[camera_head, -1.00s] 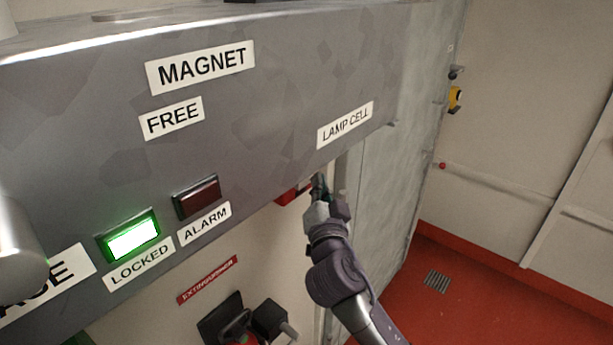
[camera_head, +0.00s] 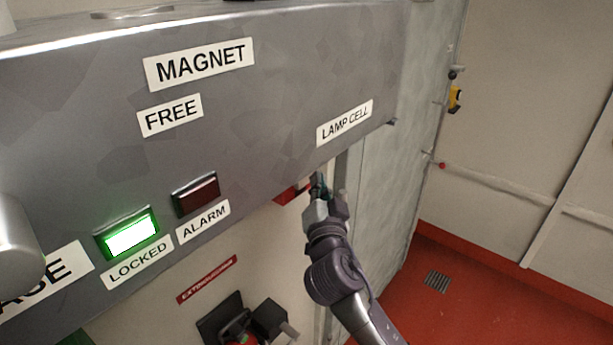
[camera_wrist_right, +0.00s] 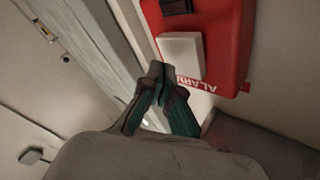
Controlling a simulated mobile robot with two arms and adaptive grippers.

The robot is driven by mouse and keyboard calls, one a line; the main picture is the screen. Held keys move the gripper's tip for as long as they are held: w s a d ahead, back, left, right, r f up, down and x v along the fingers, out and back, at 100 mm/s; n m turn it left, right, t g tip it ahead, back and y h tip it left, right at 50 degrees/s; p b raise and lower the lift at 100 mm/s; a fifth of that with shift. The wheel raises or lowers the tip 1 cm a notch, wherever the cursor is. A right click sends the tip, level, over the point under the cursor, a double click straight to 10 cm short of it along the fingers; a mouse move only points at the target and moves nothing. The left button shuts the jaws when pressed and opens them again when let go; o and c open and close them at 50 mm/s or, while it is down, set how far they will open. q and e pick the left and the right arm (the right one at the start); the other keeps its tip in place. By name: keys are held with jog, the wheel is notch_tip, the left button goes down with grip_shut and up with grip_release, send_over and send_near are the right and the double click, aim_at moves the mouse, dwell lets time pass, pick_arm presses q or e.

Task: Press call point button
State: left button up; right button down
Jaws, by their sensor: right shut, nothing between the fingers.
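The call point is a red box (camera_wrist_right: 228,40) on the wall in the right wrist view, marked with an upside-down "ALARM" label. A pale, blank square plate (camera_wrist_right: 181,57) sits on its face, with a dark part at the picture's top edge. In the head view only a red sliver of the box (camera_head: 288,195) shows below the grey panel. My right gripper (camera_head: 319,184) is shut and empty beside it. In the right wrist view its fingertips (camera_wrist_right: 158,72) appear close to the plate's lower left corner; I cannot tell whether they touch.
The large grey panel (camera_head: 260,110) with MAGNET, FREE and LAMP CELL labels overhangs my right gripper. Its LOCKED lamp (camera_head: 132,236) glows green; the ALARM lamp (camera_head: 196,194) is dark red. An extinguisher (camera_head: 240,335) stands below. Open red floor (camera_head: 490,300) lies right.

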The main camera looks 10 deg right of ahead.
jog(key=shift+w+a, duration=0.2)
jog(key=shift+w, duration=0.1)
jog(key=shift+w+a+b, duration=0.4)
jog(key=shift+w+b, duration=0.1)
jog(key=shift+b, duration=0.05)
dwell(1.0)
dwell(0.3)
jog(key=shift+s+d, duration=0.65)
jog(key=shift+s, duration=0.2)
jog(key=s+d, duration=0.1)
jog(key=s, duration=0.1)
jog(key=s+d, duration=0.2)
jog(key=shift+p, duration=0.3)
dwell(0.4)
